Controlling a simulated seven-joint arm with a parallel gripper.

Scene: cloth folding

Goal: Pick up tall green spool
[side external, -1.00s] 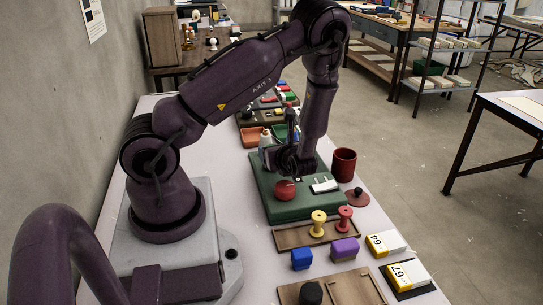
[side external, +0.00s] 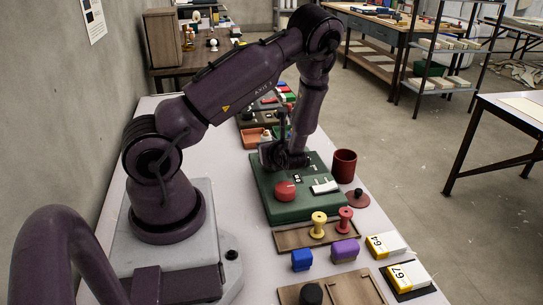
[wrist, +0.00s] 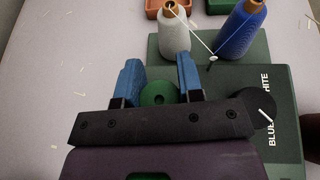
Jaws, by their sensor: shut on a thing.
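In the wrist view, a green spool (wrist: 158,94) shows its round top with a centre hole between the two blue fingers of my gripper (wrist: 159,66). The fingers are shut on it, one on each side. The dark gripper body hides its lower edge in this view, and its height cannot be judged from above. In the side external view, my gripper (side external: 285,160) is low over the far end of the green box (side external: 300,207). The spool cannot be made out there.
A white thread cone (wrist: 172,36) and a blue one (wrist: 240,32) stand just beyond the fingers. A red cup (side external: 344,165) stands right of the box. A yellow spool (side external: 318,226) and a red spool (side external: 345,221) stand on a wooden board in front.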

